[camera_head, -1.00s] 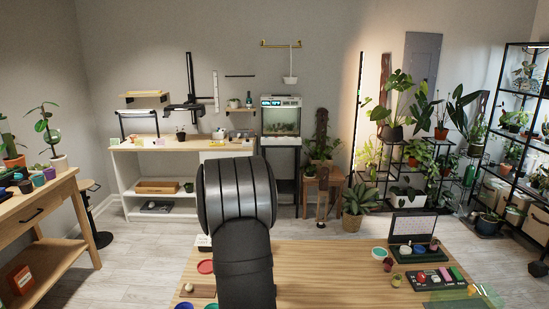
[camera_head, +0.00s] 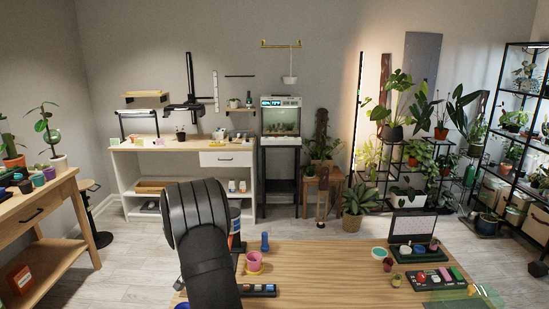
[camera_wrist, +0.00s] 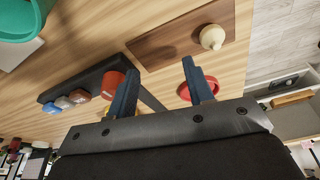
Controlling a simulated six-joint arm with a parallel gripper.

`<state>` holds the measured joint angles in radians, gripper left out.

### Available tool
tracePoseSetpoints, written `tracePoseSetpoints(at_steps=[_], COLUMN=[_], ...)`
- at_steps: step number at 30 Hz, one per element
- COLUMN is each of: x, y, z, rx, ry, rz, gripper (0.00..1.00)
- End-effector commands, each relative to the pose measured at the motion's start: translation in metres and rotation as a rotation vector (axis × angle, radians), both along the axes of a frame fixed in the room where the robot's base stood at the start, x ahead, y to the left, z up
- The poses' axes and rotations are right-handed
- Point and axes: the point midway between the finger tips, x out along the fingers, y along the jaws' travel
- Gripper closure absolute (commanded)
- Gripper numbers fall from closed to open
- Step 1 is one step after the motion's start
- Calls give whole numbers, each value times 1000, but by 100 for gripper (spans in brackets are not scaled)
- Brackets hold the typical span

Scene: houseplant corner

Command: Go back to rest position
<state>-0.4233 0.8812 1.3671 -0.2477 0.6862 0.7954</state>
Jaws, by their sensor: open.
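My gripper (camera_wrist: 160,75) is open in the wrist view, with its two blue-grey fingers apart and nothing held between them. It hangs over the wooden table (camera_head: 330,275). A red round piece (camera_wrist: 114,84) shows beside the left finger and a red dish (camera_wrist: 211,83) shows behind the right finger; I cannot tell if either touches. In the head view my dark arm rises at the table's left part and hides the gripper.
A pink pot on a yellow saucer (camera_head: 254,262), a blue item (camera_head: 265,241) and a dark tray (camera_head: 262,290) stand right of my arm. The wrist view shows a wooden board (camera_wrist: 170,42) with a cream knob and a teal pot (camera_wrist: 22,18). The table's middle is clear.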

Motion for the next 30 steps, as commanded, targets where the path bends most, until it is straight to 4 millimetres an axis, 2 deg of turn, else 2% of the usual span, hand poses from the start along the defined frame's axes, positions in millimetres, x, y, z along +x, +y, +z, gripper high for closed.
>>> tracePoseSetpoints(at_steps=[7,30], x=[0,0], y=[0,-1], z=[-16,-16], rx=[1,1], ry=[0,-1], rz=[1,0], gripper=[53,53])
